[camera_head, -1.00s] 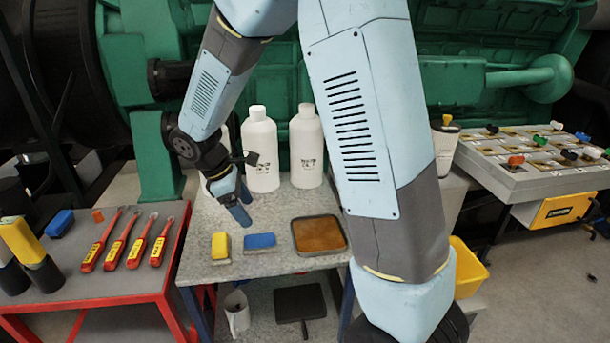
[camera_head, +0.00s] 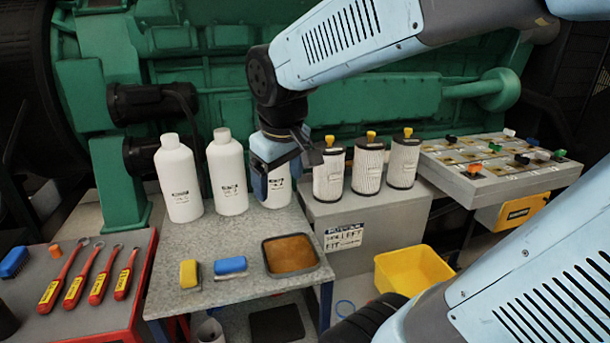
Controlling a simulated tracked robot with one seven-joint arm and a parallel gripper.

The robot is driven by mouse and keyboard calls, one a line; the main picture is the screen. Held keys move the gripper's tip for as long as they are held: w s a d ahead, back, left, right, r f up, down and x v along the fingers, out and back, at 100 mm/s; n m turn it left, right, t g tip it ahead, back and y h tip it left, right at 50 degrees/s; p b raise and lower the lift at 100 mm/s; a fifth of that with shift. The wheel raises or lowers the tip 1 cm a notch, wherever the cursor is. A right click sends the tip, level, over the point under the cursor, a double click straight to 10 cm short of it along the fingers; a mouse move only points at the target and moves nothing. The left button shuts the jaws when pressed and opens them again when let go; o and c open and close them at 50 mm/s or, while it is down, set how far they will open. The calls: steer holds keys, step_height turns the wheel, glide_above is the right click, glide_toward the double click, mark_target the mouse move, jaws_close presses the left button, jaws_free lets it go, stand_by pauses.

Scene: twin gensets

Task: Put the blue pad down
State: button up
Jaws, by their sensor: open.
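A blue pad (camera_head: 230,266) lies on the grey speckled table (camera_head: 205,297), between a yellow pad (camera_head: 189,274) and a dark-rimmed tray (camera_head: 318,262) with a brown surface. The blue pad sits apart from both, with nothing holding it. My gripper (camera_head: 279,180) is open and empty. It is behind and above the pads in the picture, in front of the rightmost white bottle (camera_head: 277,200), which it partly hides. Whether it touches that bottle I cannot tell. A second blue block (camera_head: 14,262), with a pale underside, lies on the red-edged table at the left.
Two more white bottles (camera_head: 178,180) (camera_head: 227,173) stand left of my gripper. Several filters with yellow tops (camera_head: 367,167) stand on a grey box to its right. Red-handled tools (camera_head: 86,277) lie on the left table. A yellow bin (camera_head: 412,271) is at lower right.

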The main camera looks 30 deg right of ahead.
steer(key=s+d+r+m+t, duration=0.2)
steer(key=s+m, duration=0.1)
steer(key=s, duration=0.3)
steer(key=shift+d+r+m+y, duration=0.2)
steer(key=shift+m+y, duration=0.1)
steer(key=shift+m, duration=0.1)
stand_by(0.9)
